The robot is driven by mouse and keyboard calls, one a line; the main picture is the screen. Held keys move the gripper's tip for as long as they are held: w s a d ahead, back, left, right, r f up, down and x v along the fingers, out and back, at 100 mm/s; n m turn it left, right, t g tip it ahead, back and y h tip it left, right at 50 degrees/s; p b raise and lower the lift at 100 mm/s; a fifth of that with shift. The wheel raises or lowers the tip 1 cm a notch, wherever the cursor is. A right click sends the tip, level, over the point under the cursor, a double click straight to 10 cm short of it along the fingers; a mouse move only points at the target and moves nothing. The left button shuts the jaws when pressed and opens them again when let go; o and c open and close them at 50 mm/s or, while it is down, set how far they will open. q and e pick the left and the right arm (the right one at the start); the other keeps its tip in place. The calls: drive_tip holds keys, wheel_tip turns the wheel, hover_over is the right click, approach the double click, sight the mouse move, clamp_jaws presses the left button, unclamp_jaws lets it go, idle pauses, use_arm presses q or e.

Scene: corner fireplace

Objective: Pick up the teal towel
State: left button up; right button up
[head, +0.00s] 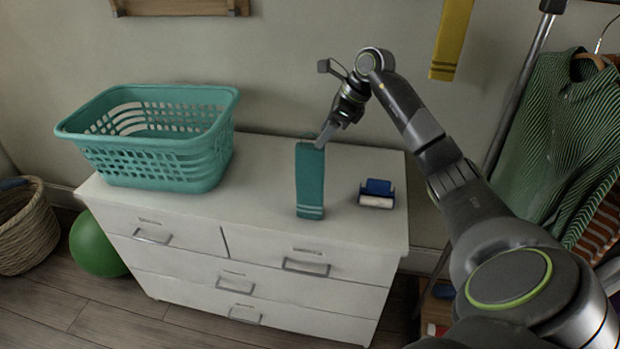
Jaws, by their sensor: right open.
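The teal towel (310,182) is a narrow upright strip with pale stripes near its lower end, over the white dresser top (262,195). Whether it hangs or stands there I cannot tell. My right gripper (322,142) is at the towel's top edge, pointing down and to the left, with its jaws open. The fingertips overlap the top of the towel in the picture; whether they touch it I cannot tell. My left gripper is not in view.
A teal laundry basket (150,165) stands on the dresser's left side. A blue and white lint roller (376,193) lies right of the towel. A yellow towel (451,40) hangs on the wall. Striped clothes (560,130) hang at right. A green ball (97,245) and wicker basket (25,228) are on the floor.

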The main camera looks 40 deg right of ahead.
sight(314, 149)
drive_tip(key=shift+w+a+f, duration=0.25)
drive_tip(key=shift+f, duration=0.35)
drive_tip(key=p+x, duration=0.2)
drive_tip(key=x, duration=0.1)
drive_tip(key=p+x, duration=0.1)
drive_tip(key=shift+s+a+f, duration=0.3)
drive_tip(key=shift+a, duration=0.05)
drive_tip(key=shift+w+f, duration=0.15)
drive_tip(key=shift+f, duration=0.25)
clamp_jaws()
